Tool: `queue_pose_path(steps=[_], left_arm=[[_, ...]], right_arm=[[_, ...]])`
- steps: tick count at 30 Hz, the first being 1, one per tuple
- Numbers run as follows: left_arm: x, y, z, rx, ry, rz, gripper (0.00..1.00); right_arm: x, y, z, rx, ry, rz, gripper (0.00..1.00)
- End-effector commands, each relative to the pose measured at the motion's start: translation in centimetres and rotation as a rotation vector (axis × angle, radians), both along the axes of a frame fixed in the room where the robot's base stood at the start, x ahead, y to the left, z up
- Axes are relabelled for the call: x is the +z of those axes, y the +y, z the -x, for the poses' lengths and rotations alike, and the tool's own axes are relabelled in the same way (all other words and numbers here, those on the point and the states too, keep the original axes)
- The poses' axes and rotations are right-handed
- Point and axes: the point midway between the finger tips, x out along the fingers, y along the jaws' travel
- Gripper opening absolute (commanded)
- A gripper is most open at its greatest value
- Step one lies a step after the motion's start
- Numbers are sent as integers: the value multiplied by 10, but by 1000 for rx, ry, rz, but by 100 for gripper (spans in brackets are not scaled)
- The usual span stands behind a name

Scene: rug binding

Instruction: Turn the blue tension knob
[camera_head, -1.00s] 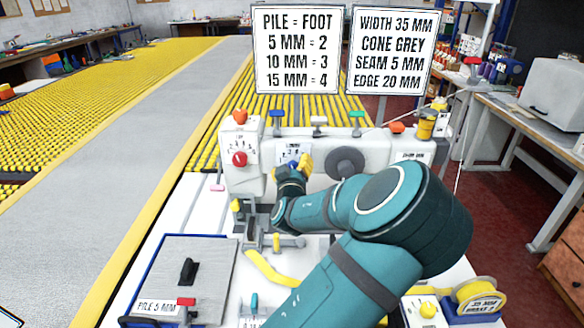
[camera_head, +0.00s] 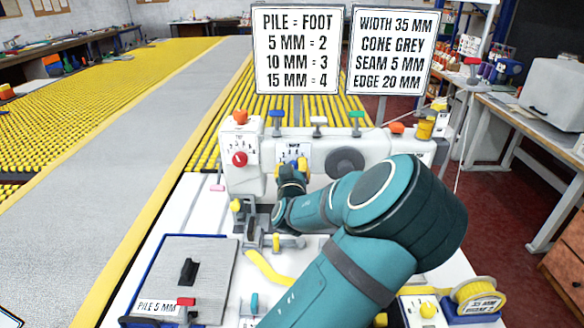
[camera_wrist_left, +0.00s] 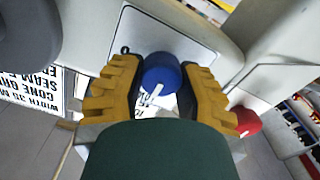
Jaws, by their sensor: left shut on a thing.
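The blue tension knob (camera_wrist_left: 162,75) sits on a pale plate on the white sewing machine (camera_head: 403,151). It carries a white pointer mark, which faces down and left in the wrist view. My left gripper (camera_wrist_left: 167,84) has one yellow finger on each side of the knob and is shut on it. My right gripper is not in view.
A red knob (camera_head: 240,159) with a dial is left of my gripper. A dark round handwheel (camera_head: 346,162) is to the right. Two signs (camera_head: 297,50) (camera_head: 389,50) stand behind the machine. A grey rug sample (camera_head: 207,262) lies at front left.

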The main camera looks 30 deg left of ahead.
Motion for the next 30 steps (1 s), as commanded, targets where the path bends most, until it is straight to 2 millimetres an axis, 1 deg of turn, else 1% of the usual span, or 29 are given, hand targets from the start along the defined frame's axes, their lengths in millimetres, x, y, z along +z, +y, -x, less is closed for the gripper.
queue_pose_path(steps=[30], left_arm=[[1,-4,-3,2,497,-819,0]], right_arm=[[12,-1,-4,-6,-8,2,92]])
